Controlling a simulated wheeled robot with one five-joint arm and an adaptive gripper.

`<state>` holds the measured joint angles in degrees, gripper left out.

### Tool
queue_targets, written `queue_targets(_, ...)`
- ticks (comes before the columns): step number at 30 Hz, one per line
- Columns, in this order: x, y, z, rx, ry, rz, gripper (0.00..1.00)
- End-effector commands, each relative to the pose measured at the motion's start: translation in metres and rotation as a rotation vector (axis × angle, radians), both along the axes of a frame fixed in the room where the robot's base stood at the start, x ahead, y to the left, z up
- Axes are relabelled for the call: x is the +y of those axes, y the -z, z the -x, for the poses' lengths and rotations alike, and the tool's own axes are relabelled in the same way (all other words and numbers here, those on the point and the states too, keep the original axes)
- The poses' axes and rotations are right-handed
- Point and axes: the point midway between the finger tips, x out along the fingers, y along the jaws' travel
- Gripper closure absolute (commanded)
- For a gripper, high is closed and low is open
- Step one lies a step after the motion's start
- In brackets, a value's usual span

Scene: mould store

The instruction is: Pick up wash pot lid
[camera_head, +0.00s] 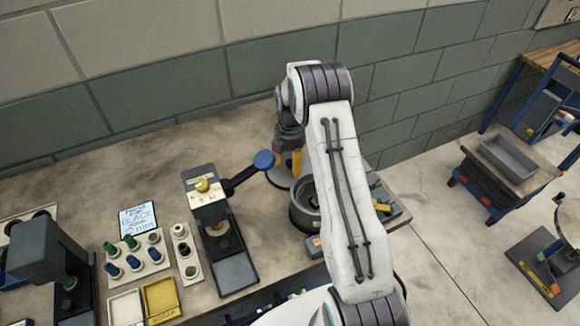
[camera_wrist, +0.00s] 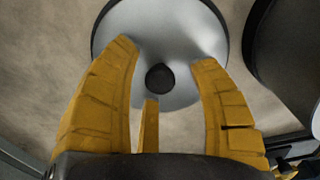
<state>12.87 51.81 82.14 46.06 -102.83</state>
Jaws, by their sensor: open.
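The wash pot lid (camera_wrist: 185,30) is a round silver disc with a small black knob (camera_wrist: 160,78) at its middle. It lies on the worktop, and part of it shows below my gripper in the head view (camera_head: 279,179). My gripper (camera_wrist: 166,54) is open, with yellow fingers spread over the lid and the knob between them in the picture. Nothing is held. I cannot tell how high the fingertips are above the lid. In the head view my arm hides most of the gripper.
A dark round pot (camera_head: 303,214) stands just right of the lid, partly behind my arm. A lever press (camera_head: 212,215) with a blue-knobbed handle (camera_head: 264,160) reaches close to the lid's left. A peg rack (camera_head: 133,257) stands further left. The worktop behind is clear.

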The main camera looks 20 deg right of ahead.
Motion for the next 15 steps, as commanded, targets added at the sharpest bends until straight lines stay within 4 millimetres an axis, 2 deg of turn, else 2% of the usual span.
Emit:
queue_targets(10, 0.0001, 0.0036, 0.0001, 0.000, 0.000, 0.000, 0.44)
queue_targets(15, 0.0001, 0.0033, 0.0001, 0.000, 0.000, 0.000, 0.59)
